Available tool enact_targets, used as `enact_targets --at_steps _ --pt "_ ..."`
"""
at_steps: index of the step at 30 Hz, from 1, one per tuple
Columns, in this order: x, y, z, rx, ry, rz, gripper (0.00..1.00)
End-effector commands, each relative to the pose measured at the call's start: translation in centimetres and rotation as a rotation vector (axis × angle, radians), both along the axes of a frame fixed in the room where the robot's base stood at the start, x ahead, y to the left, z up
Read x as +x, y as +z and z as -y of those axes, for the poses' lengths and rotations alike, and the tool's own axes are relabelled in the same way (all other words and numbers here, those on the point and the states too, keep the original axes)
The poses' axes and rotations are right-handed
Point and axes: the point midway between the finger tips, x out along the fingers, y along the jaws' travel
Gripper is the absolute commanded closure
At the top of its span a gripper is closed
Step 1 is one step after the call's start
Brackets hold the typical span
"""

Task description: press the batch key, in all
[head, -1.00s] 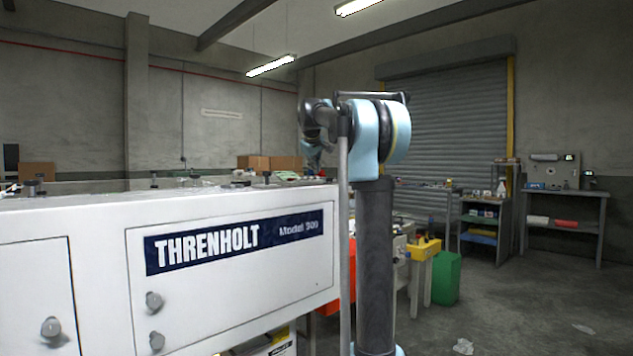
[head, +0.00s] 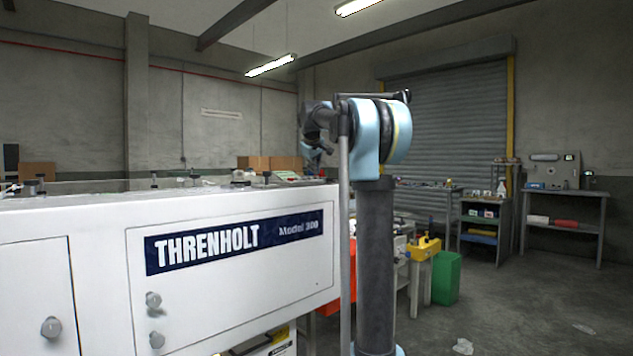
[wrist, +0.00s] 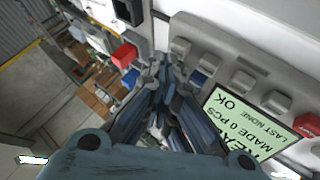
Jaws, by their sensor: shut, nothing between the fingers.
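I can read no label that marks the batch key. The lit green display (wrist: 240,122) reads "MADE 0 PCS" and "LAST HOME OK"; my gripper covers part of it. My gripper (wrist: 166,76) is shut and empty, its fingertips in front of the panel by the blue key; I cannot tell whether they touch anything. The head view does not show its fingertips clearly.
The white Threnholt machine (head: 90,230) fills the left of the head view. A red block-shaped part (wrist: 124,55) and a dark box (wrist: 129,11) sit left of the fingers in the wrist view. A green bin (head: 446,278) and shelves (head: 480,225) stand right, with open floor before them.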

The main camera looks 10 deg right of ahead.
Motion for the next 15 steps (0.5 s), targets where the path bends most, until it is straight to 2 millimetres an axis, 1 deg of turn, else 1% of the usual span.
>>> enact_targets --at_steps 15 --pt "-0.01 -0.48 0.01 0.000 0.000 0.000 1.00"
